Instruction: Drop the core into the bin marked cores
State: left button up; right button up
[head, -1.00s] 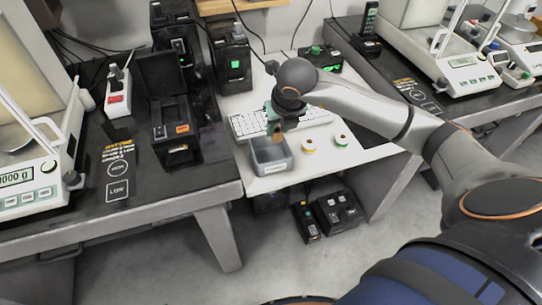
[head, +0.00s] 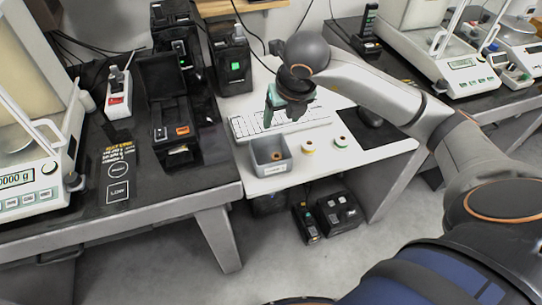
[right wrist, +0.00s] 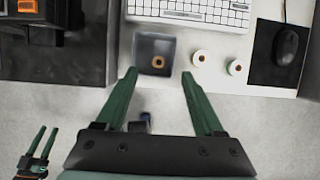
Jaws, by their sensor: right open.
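The core, a small orange-brown ring (head: 277,155), lies inside the grey open bin (head: 255,161) at the front edge of the white table. The bin has a pale label on its front, too small to read. In the right wrist view the core (right wrist: 157,62) rests on the floor of the bin (right wrist: 140,45). My right gripper (head: 283,118) is open and empty, above the keyboard behind the bin. Its green fingers (right wrist: 158,80) are spread wide in the right wrist view. My left gripper (right wrist: 44,130) shows at that view's lower left, its fingers apart with nothing between them.
Dark tables with balances flank the white table.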

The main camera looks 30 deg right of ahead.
jog(key=v, duration=0.6)
